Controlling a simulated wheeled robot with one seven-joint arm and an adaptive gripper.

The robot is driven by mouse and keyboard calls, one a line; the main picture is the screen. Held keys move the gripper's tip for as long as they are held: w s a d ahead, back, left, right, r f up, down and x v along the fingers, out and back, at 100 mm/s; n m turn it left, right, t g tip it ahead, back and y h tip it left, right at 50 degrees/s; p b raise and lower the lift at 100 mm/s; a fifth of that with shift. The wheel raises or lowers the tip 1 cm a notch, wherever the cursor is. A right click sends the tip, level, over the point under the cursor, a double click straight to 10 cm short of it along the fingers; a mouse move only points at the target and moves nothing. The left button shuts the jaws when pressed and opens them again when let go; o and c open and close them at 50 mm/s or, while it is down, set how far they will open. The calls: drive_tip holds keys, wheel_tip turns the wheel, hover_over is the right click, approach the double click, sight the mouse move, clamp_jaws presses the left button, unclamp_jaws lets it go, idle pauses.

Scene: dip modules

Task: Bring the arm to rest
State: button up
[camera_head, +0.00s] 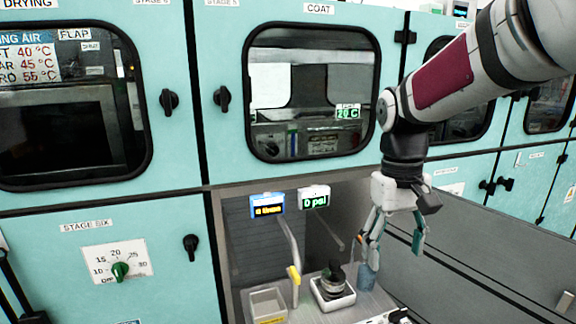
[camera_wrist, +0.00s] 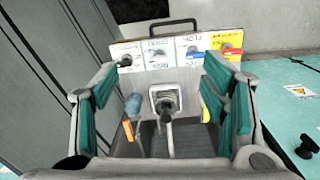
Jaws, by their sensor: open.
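My gripper (camera_head: 396,232) hangs from my arm on the right of the head view, fingers pointing down, in front of the open recess below the cabinet doors. In the wrist view my gripper (camera_wrist: 166,112) has its teal-padded fingers wide apart with nothing between the pads. Beyond the fingers lies a metal fixture with a dark upright handle (camera_wrist: 166,110). In the head view this fixture (camera_head: 333,286) stands on the recess floor, below and left of my gripper. A blue bottle (camera_head: 366,277) stands close below my gripper; it also shows in the wrist view (camera_wrist: 132,105).
Teal cabinet doors with windows and black latches stand behind. In the wrist view a panel of coloured labels and knobs (camera_wrist: 180,52) lies beyond the fixture.

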drive_tip(key=s+r+m+t+p, duration=0.1)
drive_tip(key=s+r, duration=0.3)
drive_tip(key=s, duration=0.7)
drive_tip(key=s+r+m+t+p, duration=0.1)
drive_tip(key=s+r+t+p, duration=0.2)
drive_tip(key=s, duration=0.9)
drive_tip(key=shift+s+d+r+t+y+p, duration=0.15)
drive_tip(key=shift+d+r+t+y+p, duration=0.15)
drive_tip(key=shift+t+p, duration=0.35)
